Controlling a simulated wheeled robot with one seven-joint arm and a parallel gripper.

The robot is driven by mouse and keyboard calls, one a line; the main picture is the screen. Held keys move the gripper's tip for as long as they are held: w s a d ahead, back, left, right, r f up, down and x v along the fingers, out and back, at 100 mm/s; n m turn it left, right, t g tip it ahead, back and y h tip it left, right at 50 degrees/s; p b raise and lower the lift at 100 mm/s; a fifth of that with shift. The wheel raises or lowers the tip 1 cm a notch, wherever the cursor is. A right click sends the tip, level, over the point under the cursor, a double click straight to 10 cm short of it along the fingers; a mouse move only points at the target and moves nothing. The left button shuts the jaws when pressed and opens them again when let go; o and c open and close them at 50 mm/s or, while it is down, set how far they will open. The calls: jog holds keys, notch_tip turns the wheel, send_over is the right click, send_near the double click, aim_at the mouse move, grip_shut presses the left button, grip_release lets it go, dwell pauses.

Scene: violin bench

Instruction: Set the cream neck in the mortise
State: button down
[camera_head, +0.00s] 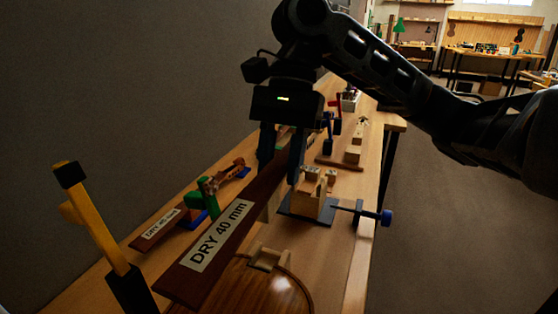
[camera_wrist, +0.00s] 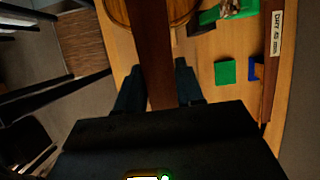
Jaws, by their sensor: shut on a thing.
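My gripper (camera_head: 280,180) is shut on a long dark brown board (camera_head: 228,226) labelled "DRY 40 mm". It holds the board near its far end, and the near end reaches over the bench towards the violin body (camera_head: 245,292). In the wrist view the board (camera_wrist: 153,55) passes between both fingers. A notched cream block (camera_head: 268,258) at the violin body's edge looks like the mortise. A pale piece shows just under the board, mostly hidden; I cannot tell whether it is the cream neck.
A second labelled board (camera_head: 158,231) lies left, near a green holder (camera_head: 205,197). A yellow-and-black upright clamp (camera_head: 95,225) stands front left.

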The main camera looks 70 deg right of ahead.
jog(key=shift+r+p, duration=0.15)
jog(key=shift+p, duration=0.3)
notch_tip(320, 180, down, 6)
jog(key=b, duration=0.3)
jog(key=shift+r, duration=0.1)
jog(key=shift+r+p, duration=0.1)
jog(key=shift+p, duration=0.6)
dwell(0.9)
jog(key=shift+f, duration=0.5)
dwell(0.4)
jog(key=shift+f+b, duration=0.35)
jog(key=shift+b, duration=0.05)
jog(key=shift+f, duration=1.05)
dwell(1.1)
jog(key=shift+f+b, duration=0.3)
jog(key=shift+f, duration=0.05)
jog(key=shift+f+b, duration=0.5)
jog(key=shift+f, duration=0.35)
